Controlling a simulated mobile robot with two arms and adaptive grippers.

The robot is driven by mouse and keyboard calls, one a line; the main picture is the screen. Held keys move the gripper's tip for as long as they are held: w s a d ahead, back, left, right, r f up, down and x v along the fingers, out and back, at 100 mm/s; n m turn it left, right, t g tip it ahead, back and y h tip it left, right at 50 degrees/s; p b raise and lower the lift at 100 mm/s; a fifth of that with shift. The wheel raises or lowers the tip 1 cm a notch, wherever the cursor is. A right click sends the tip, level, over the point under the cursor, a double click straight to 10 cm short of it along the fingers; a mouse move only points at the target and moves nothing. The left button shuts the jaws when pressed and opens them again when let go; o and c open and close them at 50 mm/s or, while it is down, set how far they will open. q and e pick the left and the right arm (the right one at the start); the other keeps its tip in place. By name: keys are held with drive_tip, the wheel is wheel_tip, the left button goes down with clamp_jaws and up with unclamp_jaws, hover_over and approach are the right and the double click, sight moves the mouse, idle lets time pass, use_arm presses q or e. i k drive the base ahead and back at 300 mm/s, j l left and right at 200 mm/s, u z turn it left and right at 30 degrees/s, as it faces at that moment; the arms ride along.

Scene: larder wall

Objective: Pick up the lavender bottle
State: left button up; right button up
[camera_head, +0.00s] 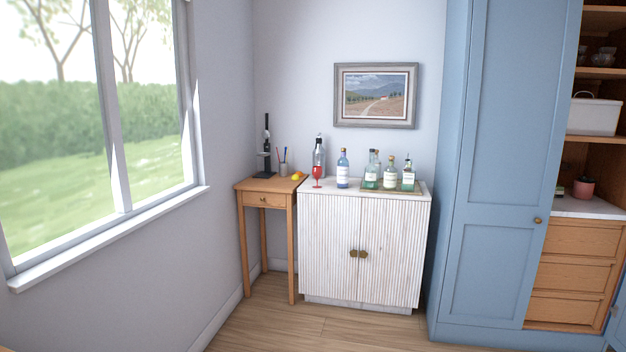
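Several bottles stand on top of a white ribbed cabinet (330,238) by the back wall. A slim blue-violet bottle with a pale label (343,171) stands upright left of the middle of the top; its tint is closest to lavender, but it is small in view and I cannot be certain. A tall grey clear bottle (319,158) stands to its left, with a red-filled stemmed glass (317,173) in front. Neither of my grippers shows in the head view.
Green and clear bottles (390,176) stand on a tray at the cabinet's right. A tall blue cupboard (500,170) stands right. The floor in front is clear.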

sight(343, 163)
drive_tip(key=i, duration=4.1)
drive_tip(key=j+u, duration=0.05)
drive_tip(key=j, duration=0.15)
